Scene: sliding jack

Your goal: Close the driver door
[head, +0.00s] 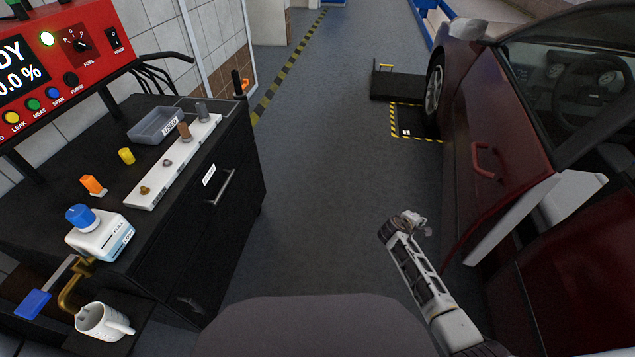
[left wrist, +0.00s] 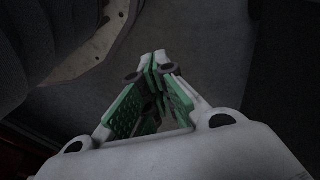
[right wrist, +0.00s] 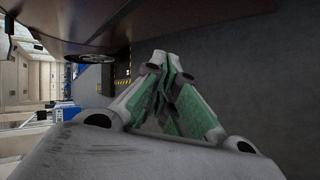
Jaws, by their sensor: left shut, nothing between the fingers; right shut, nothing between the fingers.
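The dark red driver door (head: 505,125) is on the near side of the car at the right of the head view. It has a red handle (head: 487,160). A pale strip and a gap show between it and the rear body panel (head: 580,270), so it looks ajar; I cannot tell how far. My right gripper (head: 412,222) is shut and empty, low to the left of the door and apart from it. It also shows in the right wrist view (right wrist: 168,70), with the car's side above it. My left gripper (left wrist: 153,70) is shut and empty over grey floor, outside the head view.
A black cabinet (head: 235,165) stands at the left with a red analyser (head: 70,60), a grey tray (head: 157,125), a blue-capped bottle (head: 98,235) and a white jug (head: 103,321). Floor between cabinet and car is clear. A black ramp (head: 398,87) lies near the front wheel (head: 434,85).

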